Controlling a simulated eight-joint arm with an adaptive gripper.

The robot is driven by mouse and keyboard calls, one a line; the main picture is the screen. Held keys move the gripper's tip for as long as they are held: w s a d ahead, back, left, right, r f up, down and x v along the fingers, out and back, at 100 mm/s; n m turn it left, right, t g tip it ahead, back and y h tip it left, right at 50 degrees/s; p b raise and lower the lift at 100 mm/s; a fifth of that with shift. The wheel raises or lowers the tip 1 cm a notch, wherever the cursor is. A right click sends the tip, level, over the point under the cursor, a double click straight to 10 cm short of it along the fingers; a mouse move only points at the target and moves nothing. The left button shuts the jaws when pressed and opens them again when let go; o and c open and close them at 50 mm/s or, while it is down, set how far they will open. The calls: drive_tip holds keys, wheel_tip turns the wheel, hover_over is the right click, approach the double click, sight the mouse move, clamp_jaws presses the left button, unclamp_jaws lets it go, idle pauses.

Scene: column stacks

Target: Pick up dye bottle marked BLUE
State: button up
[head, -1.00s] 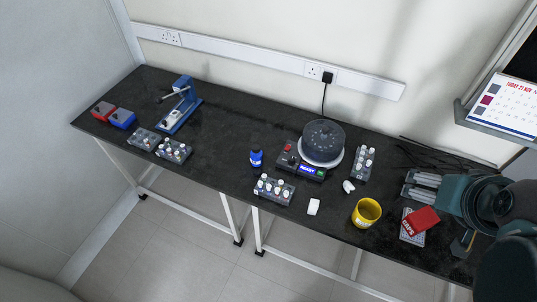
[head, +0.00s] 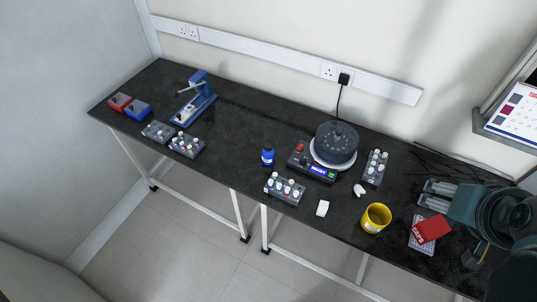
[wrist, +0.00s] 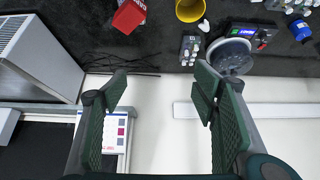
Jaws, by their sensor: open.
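The blue dye bottle (head: 267,157) stands upright near the middle of the black bench in the head view, left of the round dark machine. Its label is too small to read. It also shows at the upper right of the wrist view (wrist: 300,31), with its white band visible. My gripper (wrist: 162,88) is open and empty in the wrist view, its green pads spread wide. The bottle lies well beyond the right pad, apart from it.
A rack of white-capped vials (head: 284,189) sits just in front of the bottle, and the round machine (head: 336,145) stands to its right. A yellow cup (head: 376,218) and red box (head: 432,229) lie nearer my arm.

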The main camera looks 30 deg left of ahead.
drive_tip(key=shift+c, duration=1.2)
drive_tip(key=w+a+n+g+y, duration=0.15)
drive_tip(key=w+a+n, duration=0.35)
drive_tip(key=w+a, duration=0.6)
drive_tip(key=n+g+h, duration=0.2)
drive_tip(key=n+g, duration=0.4)
drive_tip(key=n, duration=0.7)
approach(268, 145)
drive_tip(key=shift+y, duration=0.25)
drive_tip(key=f, duration=0.4)
drive_tip(key=d+f, duration=0.1)
drive_tip(key=f, duration=0.1)
drive_tip(key=shift+s+a+f+n, duration=0.15)
drive_tip(key=shift+a+f+n, duration=0.05)
drive_tip(key=shift+a+n, duration=0.1)
